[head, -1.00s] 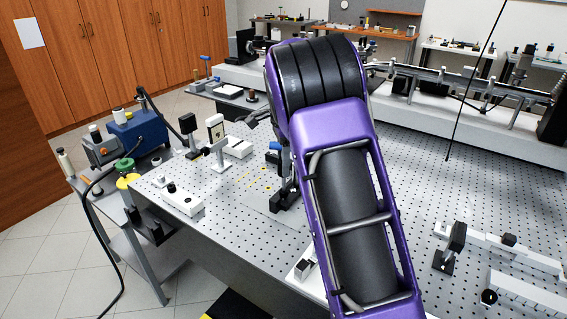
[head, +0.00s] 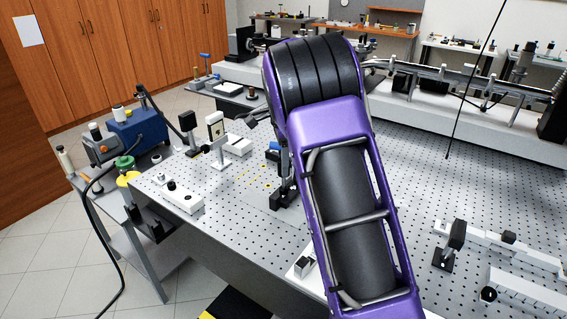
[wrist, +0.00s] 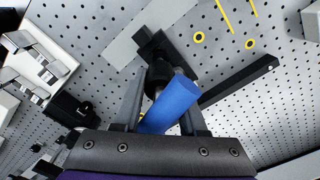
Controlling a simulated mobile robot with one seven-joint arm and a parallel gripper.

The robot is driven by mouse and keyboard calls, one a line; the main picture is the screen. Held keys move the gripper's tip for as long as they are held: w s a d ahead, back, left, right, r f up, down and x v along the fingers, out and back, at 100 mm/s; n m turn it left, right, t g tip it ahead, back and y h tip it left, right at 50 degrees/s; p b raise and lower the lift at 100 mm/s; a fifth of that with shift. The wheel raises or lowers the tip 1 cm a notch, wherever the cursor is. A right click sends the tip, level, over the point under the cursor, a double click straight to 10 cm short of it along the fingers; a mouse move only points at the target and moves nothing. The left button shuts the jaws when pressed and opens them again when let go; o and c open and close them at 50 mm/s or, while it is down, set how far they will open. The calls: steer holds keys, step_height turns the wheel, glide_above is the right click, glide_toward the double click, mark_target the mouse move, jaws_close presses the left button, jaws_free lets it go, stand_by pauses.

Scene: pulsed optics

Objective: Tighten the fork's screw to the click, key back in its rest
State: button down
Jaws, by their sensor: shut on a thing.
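In the wrist view my gripper (wrist: 163,96) is shut on a blue cylindrical handle (wrist: 172,102), which looks like the key's. The handle is tilted in the picture, one finger on each side. Just beyond the fingertips is a black mount with a foot (wrist: 152,46) on the perforated table, probably at the fork. The fork's screw and the key's tip are hidden, so I cannot tell whether they meet. In the head view my arm covers the gripper; a black foot (head: 281,199) and a small blue part (head: 274,146) show beside it.
A long black bar (wrist: 238,81) lies right of the handle in the wrist view, near yellow rings and lines (wrist: 199,37). A white block (head: 183,197) and an upright white-framed mount (head: 216,135) stand left on the table. A rail (head: 500,246) lies at right.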

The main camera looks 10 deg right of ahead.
steer(key=m, duration=0.4)
steer(key=shift+m, duration=1.2)
steer(key=shift+f+m, duration=0.1)
steer(key=shift+m, duration=0.7)
steer(key=m, duration=0.3)
steer(key=shift+m, duration=0.4)
steer(key=shift+d+m, duration=0.1)
steer(key=shift+m, duration=0.6)
steer(key=m, duration=0.2)
steer(key=shift+f+m, duration=0.1)
steer(key=shift+m, duration=0.2)
steer(key=shift+r, duration=3.1)
